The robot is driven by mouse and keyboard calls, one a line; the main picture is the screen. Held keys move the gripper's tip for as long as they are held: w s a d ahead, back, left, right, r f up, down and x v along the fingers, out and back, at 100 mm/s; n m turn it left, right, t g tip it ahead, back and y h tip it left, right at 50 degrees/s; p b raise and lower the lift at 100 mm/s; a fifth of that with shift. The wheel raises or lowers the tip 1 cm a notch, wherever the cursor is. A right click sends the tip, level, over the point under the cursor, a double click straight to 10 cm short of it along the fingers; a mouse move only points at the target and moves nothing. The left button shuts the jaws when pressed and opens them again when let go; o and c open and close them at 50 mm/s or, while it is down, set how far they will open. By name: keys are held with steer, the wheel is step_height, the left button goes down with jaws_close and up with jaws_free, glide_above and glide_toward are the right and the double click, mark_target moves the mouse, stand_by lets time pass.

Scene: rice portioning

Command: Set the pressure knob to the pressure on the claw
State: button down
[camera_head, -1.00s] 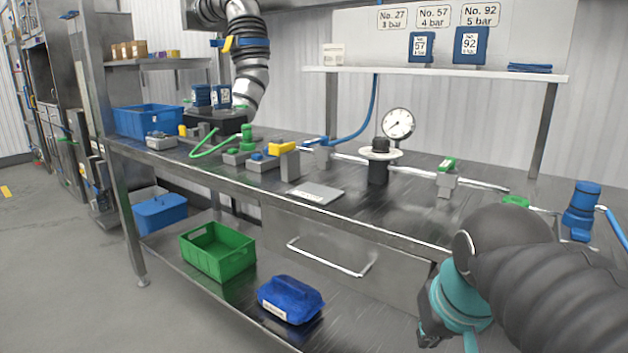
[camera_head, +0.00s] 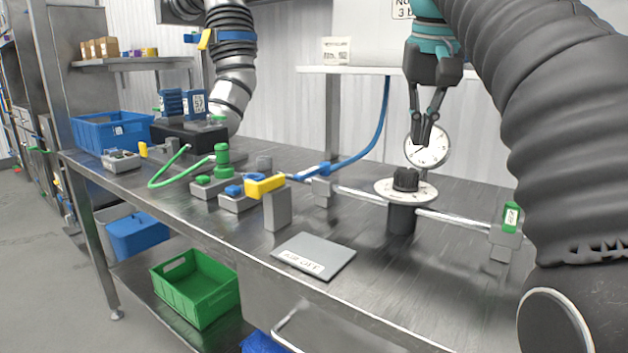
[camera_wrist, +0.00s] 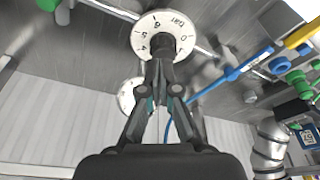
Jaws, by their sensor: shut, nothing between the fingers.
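The black pressure knob (camera_head: 405,179) stands upright on a round white dial plate (camera_head: 382,192) on a dark post on the bench. In the wrist view the knob (camera_wrist: 162,45) is at the top centre, and its dial (camera_wrist: 145,27) shows "bar" and numbers. My gripper (camera_head: 420,142) is shut and empty, pointing down just above the knob. In the wrist view the fingertips (camera_wrist: 160,64) overlap the knob's lower edge; I cannot tell whether they touch. The white pressure gauge (camera_head: 428,147) stands behind, partly hidden by the fingers. I cannot identify the claw with certainty.
Pipes (camera_head: 450,218) run from both sides of the post. A green-topped valve (camera_head: 509,217), a yellow-handled valve (camera_head: 265,186) and a grey plate (camera_head: 318,256) are nearby. A blue hose (camera_head: 375,130) rises behind. Blue labelled blocks (camera_head: 196,104) stand far left.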

mark_target(406, 179)
steer(key=shift+s+b+x, duration=0.2)
steer(key=shift+b+x, duration=0.6)
steer(key=shift+x, duration=0.3)
steer(key=shift+s+b+x, duration=0.15)
steer(key=shift+b+x, duration=0.6)
steer(key=shift+x, duration=0.35)
steer(key=shift+s+b+x, duration=0.2)
steer(key=shift+b+x, duration=0.6)
steer(key=shift+x, duration=0.3)
steer(key=shift+w+a+f, duration=0.1)
steer(key=shift+w, duration=0.1)
steer(key=shift+a+p, duration=0.2)
steer(key=shift+p, duration=1.05)
steer(key=shift+s, duration=0.15)
